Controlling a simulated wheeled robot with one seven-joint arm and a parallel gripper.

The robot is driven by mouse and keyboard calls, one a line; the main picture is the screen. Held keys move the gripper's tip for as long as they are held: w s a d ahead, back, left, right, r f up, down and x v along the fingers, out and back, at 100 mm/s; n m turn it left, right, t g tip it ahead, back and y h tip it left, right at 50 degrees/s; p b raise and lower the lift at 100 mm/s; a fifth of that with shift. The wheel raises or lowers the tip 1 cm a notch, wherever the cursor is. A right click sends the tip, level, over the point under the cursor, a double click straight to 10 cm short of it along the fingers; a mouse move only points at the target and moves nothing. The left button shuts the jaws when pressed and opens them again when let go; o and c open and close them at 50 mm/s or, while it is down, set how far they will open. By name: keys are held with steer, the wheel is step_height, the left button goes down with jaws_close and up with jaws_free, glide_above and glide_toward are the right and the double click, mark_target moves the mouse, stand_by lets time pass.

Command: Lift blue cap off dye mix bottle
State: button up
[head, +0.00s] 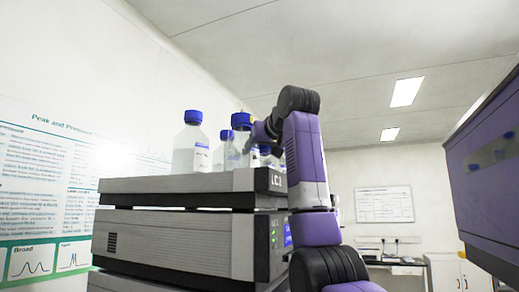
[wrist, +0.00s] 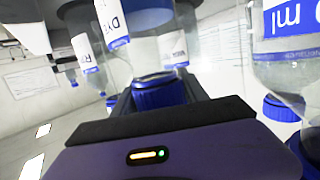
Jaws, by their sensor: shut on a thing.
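A blue cap (wrist: 160,94) sits between the jaws of my gripper (wrist: 157,88) in the wrist view, and the jaws are shut on it. Clear bottle glass shows just beyond the cap; I cannot tell whether the cap still touches a bottle neck. A label reading "DYE" (wrist: 112,22) shows on a bottle at the upper left of the wrist view. In the head view my gripper (head: 254,137) is at the right of the bottle group on top of the instrument stack, beside a blue-capped bottle (head: 242,122). My arm partly hides that bottle.
A larger blue-capped bottle (head: 191,149) stands to the left on the instrument stack (head: 175,186), with another blue-capped bottle (head: 226,153) between. The bottles stand close together.

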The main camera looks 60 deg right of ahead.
steer(key=shift+r, duration=0.1)
step_height(320, 180, up, 10)
stand_by(0.7)
stand_by(0.7)
